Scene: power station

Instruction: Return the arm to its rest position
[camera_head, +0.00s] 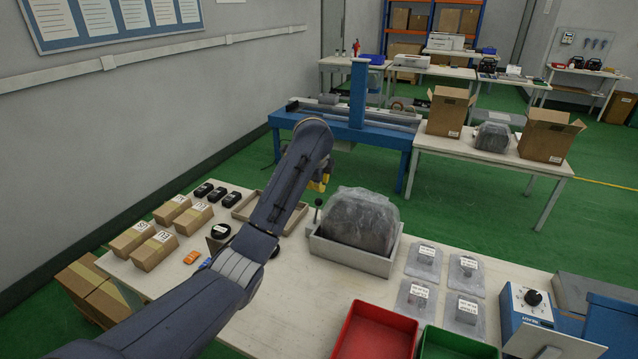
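My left arm comes in from the bottom left and reaches over the table, bent at a joint high above the middle. My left gripper (320,182) is mostly hidden behind the arm's last link. Only small yellow and dark parts show at its right side, near the grey box with the domed cover. I cannot tell whether its fingers are open or shut, or whether they hold anything. My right arm and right gripper are not in view.
The near table (300,290) carries several cardboard boxes (152,250), a grey box with a translucent dome (360,218), several clear labelled packs (417,300), a red bin (375,335), a green bin (455,345) and a blue dial device (527,302). A blue-framed bench (350,132) stands behind.

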